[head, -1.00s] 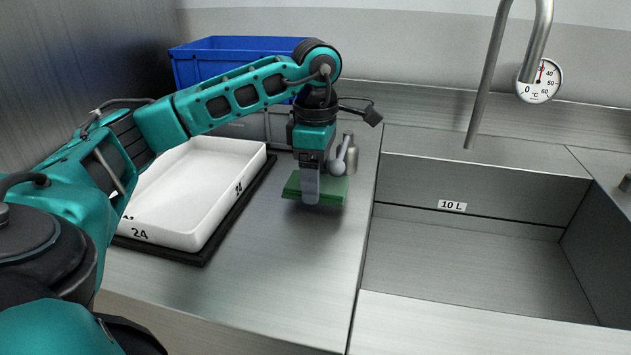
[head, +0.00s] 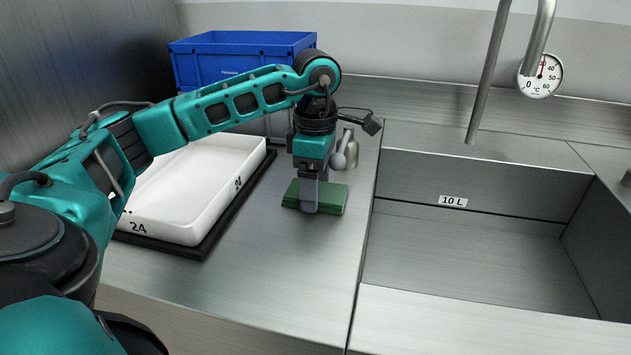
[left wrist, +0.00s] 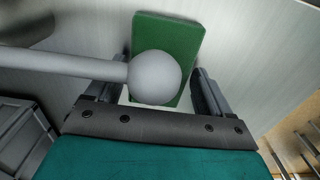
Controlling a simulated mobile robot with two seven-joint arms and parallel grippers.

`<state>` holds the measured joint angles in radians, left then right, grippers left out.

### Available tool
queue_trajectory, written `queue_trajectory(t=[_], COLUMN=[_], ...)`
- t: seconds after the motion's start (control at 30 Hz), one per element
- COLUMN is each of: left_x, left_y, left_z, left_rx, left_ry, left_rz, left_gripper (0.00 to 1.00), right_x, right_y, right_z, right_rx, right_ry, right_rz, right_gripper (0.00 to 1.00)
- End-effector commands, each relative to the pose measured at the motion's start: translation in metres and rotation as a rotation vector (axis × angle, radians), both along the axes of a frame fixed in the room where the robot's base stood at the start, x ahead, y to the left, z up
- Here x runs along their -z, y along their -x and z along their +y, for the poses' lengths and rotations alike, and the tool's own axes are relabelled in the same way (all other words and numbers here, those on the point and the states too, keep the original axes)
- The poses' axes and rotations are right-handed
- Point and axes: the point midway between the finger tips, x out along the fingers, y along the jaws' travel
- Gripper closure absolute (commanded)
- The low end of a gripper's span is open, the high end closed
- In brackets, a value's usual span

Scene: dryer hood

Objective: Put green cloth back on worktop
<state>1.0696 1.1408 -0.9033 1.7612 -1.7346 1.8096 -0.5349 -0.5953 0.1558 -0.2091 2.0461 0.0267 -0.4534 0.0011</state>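The folded green cloth (head: 332,199) lies flat on the steel worktop (head: 275,265), right of the white tray. My left gripper (head: 310,205) points straight down at it, with one finger in front of the cloth's near side. In the left wrist view, the fingers (left wrist: 155,95) stand wide apart with the cloth (left wrist: 165,35) between and beyond them. A light gap shows between the left finger and the cloth. A grey ball on a rod (left wrist: 155,78) hides part of the cloth there. My right gripper is not in view.
The white tray (head: 195,190) on a dark base stands at left, with a blue crate (head: 240,60) behind. The sink (head: 470,250) opens at right under a tap (head: 487,75). The front worktop is clear.

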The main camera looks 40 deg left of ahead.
Motion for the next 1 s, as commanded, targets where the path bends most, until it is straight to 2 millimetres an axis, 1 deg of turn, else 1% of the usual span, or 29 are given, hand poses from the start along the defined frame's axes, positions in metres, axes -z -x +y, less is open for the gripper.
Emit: queue_trajectory(t=[0.03, 0.13, 0.37, 0.47, 0.53, 0.57, 0.63, 0.9, 1.0], left_x=[0.000, 0.000, -0.001, -0.007, -0.016, -0.020, -0.033, -0.096, -0.114], left_y=[0.000, 0.000, 0.000, 0.000, -0.001, -0.001, -0.001, -0.001, -0.001], left_z=[0.000, 0.000, 0.000, 0.000, 0.000, 0.000, 0.000, 0.000, 0.000], left_rx=[0.000, 0.000, 0.000, 0.000, -0.001, -0.001, -0.001, 0.000, 0.000], left_ry=[0.000, 0.000, 0.000, 0.000, 0.000, 0.000, 0.002, 0.001, 0.000], left_rz=[0.000, 0.000, 0.000, -0.001, -0.004, -0.004, -0.005, -0.004, -0.004], left_gripper=[0.13, 0.04, 0.03, 0.03, 0.03, 0.03, 0.03, 0.03, 0.03], right_x=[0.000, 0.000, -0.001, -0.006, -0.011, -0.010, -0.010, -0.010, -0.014], right_y=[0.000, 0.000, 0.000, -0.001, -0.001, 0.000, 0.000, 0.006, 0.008], right_z=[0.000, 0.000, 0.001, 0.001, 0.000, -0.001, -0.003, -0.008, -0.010], right_rx=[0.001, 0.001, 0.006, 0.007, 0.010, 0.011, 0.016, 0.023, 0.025], right_ry=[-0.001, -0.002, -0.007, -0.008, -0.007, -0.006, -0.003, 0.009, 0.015], right_rz=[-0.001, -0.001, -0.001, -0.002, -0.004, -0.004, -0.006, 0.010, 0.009], right_gripper=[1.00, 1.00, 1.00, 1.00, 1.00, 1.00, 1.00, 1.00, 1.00])
